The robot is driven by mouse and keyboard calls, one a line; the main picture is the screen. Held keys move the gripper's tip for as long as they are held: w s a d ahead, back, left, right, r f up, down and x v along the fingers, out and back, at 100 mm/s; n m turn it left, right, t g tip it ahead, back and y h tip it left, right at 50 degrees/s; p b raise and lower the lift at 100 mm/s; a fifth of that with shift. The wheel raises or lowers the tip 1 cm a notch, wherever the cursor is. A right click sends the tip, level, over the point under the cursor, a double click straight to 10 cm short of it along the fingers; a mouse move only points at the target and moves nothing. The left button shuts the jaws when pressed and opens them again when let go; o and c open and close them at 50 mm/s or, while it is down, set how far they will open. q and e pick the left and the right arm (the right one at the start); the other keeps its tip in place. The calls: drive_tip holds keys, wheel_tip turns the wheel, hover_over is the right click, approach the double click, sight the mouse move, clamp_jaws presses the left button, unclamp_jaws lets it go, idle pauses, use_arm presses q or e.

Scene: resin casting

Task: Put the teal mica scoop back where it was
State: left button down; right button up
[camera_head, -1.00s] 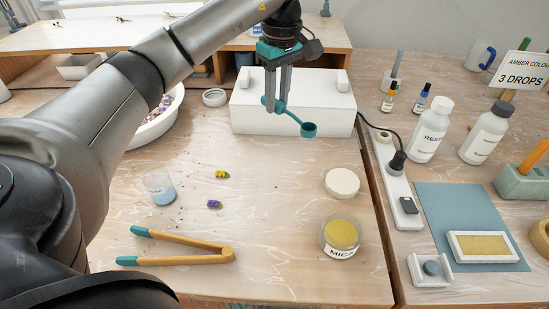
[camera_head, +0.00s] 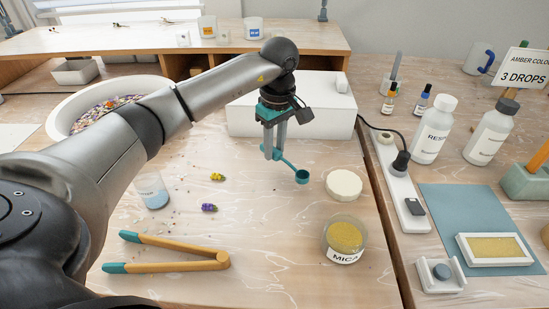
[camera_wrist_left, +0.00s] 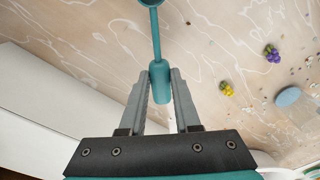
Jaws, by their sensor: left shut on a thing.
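The teal mica scoop (camera_head: 302,177) is in my left gripper (camera_head: 273,154), its handle between the two grey fingers and its round bowl out to the right. In the left wrist view, the gripper (camera_wrist_left: 160,82) is shut on the thick end of the scoop's handle (camera_wrist_left: 157,45), and the bowl is cut off at the top edge. The scoop hangs above the wooden table, in front of a white box. The open mica jar (camera_head: 345,237), with gold powder, stands nearer me to the right. My right gripper is not in view.
A pale round lid (camera_head: 343,184) lies behind the jar. Wooden tongs (camera_head: 180,262) with teal tips, a small blue-filled cup (camera_head: 153,192) and two small flowers lie to the left. The white box (camera_head: 320,115) stands behind the gripper.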

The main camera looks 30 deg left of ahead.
sight(275, 150)
use_arm(q)
drive_tip(key=shift+f+b, duration=0.45)
drive_tip(key=shift+f, duration=1.15)
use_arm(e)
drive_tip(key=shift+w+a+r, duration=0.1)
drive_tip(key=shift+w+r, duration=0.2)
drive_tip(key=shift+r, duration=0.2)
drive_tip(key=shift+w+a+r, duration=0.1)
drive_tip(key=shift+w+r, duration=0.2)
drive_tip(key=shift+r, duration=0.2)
use_arm(q)
drive_tip(key=shift+f, duration=0.1)
drive_tip(key=c, duration=0.6)
unclamp_jaws()
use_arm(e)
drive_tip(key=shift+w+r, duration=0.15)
